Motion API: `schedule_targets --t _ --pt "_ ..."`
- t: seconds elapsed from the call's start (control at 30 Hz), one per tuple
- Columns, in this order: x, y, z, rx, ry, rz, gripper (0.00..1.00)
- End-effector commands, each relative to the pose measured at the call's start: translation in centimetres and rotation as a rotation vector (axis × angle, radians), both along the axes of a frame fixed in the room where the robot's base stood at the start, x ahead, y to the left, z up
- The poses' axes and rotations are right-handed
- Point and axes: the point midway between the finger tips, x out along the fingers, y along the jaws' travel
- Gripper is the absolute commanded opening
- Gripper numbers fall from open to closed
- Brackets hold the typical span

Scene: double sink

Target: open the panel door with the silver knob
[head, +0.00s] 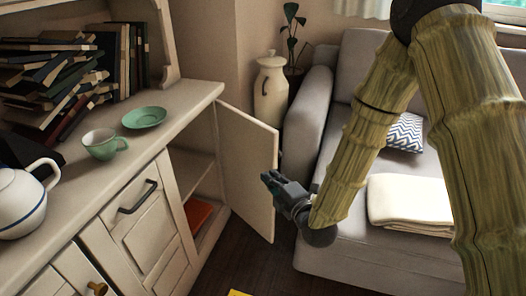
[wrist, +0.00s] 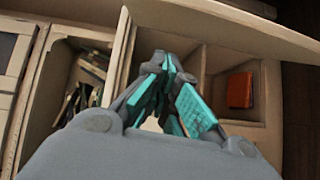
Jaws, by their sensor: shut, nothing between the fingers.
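The cream panel door (head: 247,160) of the cabinet stands swung open in the head view, out from the far end of the counter. Its inner face seems to be turned toward me. No silver knob shows on it. My gripper (head: 268,182) is near the door's free edge, overlapping it in the picture; I cannot tell whether they touch. The gripper is shut and empty, with teal finger pads together in the wrist view (wrist: 168,75). The cabinet's open inside (head: 192,165) shows a shelf and an orange-red object (head: 198,214), also visible in the wrist view (wrist: 240,90).
A drawer front with a dark handle (head: 138,197) and a brass knob (head: 96,289) are nearer. The counter carries a teapot (head: 22,200), green cup (head: 102,144), green saucer (head: 145,117) and books (head: 55,80). A grey sofa (head: 310,115) and white urn (head: 270,90) stand beyond the door.

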Motion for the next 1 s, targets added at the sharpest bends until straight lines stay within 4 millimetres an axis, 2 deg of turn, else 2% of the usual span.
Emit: schedule_targets --t 0.1,0.27,0.83,1.0 --pt "0.5 0.5 1.6 -0.027 -0.069 0.011 0.00" --pt "1.4 1.1 2.0 -0.036 -0.088 0.013 0.00" --pt "9.2 5.5 1.8 -0.034 -0.084 0.012 0.00" --pt "10.6 4.1 1.8 -0.033 -0.083 0.009 0.00"
